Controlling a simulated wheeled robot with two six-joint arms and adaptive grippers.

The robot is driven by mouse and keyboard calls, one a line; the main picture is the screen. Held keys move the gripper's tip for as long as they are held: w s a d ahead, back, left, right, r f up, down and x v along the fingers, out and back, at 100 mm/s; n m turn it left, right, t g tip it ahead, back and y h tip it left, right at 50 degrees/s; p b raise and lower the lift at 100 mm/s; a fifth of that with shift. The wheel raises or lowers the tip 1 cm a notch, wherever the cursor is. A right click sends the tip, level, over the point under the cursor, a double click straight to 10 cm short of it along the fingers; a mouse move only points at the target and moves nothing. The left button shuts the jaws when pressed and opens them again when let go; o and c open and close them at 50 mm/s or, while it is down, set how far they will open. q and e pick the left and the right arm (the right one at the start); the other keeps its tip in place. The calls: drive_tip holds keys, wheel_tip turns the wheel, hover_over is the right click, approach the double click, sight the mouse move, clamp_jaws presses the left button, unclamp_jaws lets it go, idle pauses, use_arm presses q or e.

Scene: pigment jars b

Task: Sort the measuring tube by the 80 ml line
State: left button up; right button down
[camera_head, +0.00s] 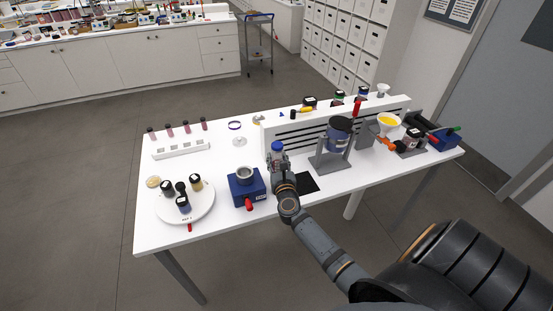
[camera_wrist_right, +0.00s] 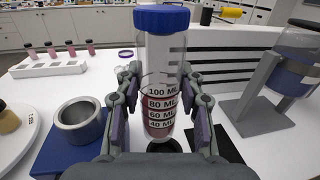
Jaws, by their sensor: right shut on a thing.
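The measuring tube (camera_wrist_right: 162,60) is clear with a blue cap (camera_wrist_right: 161,17) and printed 100, 80, 60 and 40 ML lines. Reddish liquid shows behind the labels in the right wrist view; its exact level against the 80 line is hard to read. My right gripper (camera_wrist_right: 160,90) is shut on the tube, one finger on each side, holding it upright. In the head view the tube's blue cap (camera_head: 277,146) stands above my right gripper (camera_head: 279,167), in front of the slotted white panel. My left gripper is not in view.
Left of the gripper is a blue device with a metal cup (camera_head: 245,187). Further left are a round white tray (camera_head: 203,206) with jars and a white rack (camera_head: 181,149) with several pink tubes behind it. Right are a black pad (camera_head: 307,184) and a grey stand (camera_head: 330,160) with a jar.

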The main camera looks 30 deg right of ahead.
drive_tip(key=shift+r, duration=0.1)
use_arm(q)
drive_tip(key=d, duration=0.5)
use_arm(e)
drive_tip(key=shift+s+d+f, duration=0.1)
drive_tip(key=shift+d+f, duration=0.15)
drive_tip(key=shift+d, duration=0.3)
drive_tip(key=shift+s+d+f, duration=0.1)
drive_tip(key=shift+d+f, duration=0.1)
drive_tip(key=shift+d, duration=0.35)
drive_tip(key=shift+w+a+f+b, duration=0.1)
drive_tip(key=shift+a+f+b, duration=0.55)
drive_tip(key=shift+b, duration=0.45)
drive_tip(key=f+b, duration=0.1)
drive_tip(key=f, duration=0.1)
drive_tip(key=f+b, duration=0.2)
drive_tip(key=shift+d+b, duration=0.3)
drive_tip(key=shift+d, duration=0.1)
drive_tip(key=shift+a+f, duration=0.15)
use_arm(q)
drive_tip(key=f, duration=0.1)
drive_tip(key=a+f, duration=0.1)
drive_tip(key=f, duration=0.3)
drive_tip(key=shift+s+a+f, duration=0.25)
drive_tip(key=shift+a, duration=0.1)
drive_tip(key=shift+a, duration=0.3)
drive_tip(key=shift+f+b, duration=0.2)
drive_tip(key=shift+b, duration=0.2)
use_arm(e)
drive_tip(key=shift+f, duration=0.1)
